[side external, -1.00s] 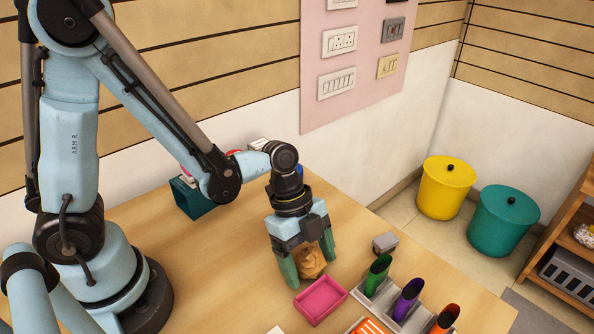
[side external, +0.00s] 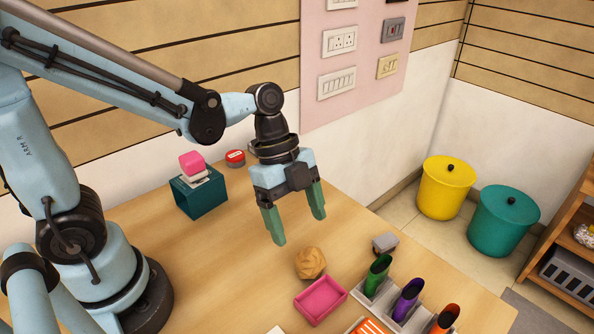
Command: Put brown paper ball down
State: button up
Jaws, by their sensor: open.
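The brown paper ball (side external: 310,263) is a crumpled lump resting on the wooden table, just behind the pink tray. My gripper (side external: 299,226) is open and empty, with its green fingers pointing down. It is above the ball and a little behind it, clear of it. Nothing hides the ball.
The pink tray (side external: 320,314) is empty. A teal box (side external: 199,197) stands at the back left. The table's middle left is clear.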

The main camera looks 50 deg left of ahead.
jog(key=a+r+n+t+y, duration=0.2)
jog(key=a+n, duration=0.3)
jog(key=n, duration=0.4)
jog(key=a+r+n+t+y, duration=0.2)
jog(key=a+n+t, duration=0.3)
jog(key=n, duration=0.4)
jog(key=shift+a+r, duration=0.3)
jog(key=shift+r, duration=0.35)
